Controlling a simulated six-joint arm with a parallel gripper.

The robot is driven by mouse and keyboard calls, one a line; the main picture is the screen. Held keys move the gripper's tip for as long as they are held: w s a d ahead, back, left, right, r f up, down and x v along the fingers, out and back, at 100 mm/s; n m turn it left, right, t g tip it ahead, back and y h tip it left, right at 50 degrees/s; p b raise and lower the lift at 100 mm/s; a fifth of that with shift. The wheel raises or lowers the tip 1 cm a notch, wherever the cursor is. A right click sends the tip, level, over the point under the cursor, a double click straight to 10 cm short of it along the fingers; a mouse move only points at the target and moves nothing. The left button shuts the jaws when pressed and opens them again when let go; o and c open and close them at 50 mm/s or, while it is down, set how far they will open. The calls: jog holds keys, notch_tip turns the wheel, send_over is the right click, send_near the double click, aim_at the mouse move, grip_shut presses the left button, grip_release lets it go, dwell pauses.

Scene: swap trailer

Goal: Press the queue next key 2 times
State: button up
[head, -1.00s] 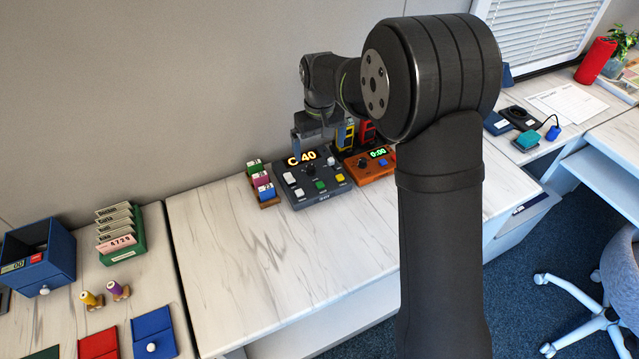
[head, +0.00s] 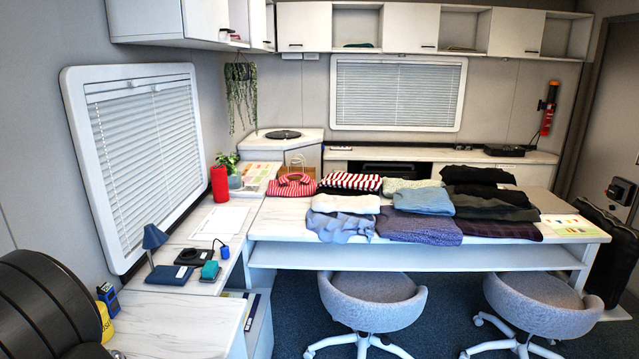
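The queue console with its keys is not in the head view now. My gripper is out of view as well. Only a dark part of my own arm shows at the lower left edge. Whether the gripper touches any key cannot be seen.
A white counter (head: 185,322) runs along the left wall, with a blue lamp (head: 154,238), a teal item (head: 210,270) and a red cylinder (head: 219,184) on it. Folded clothes (head: 420,229) cover a table. Two grey chairs (head: 372,300) stand before it. Blue carpet lies between.

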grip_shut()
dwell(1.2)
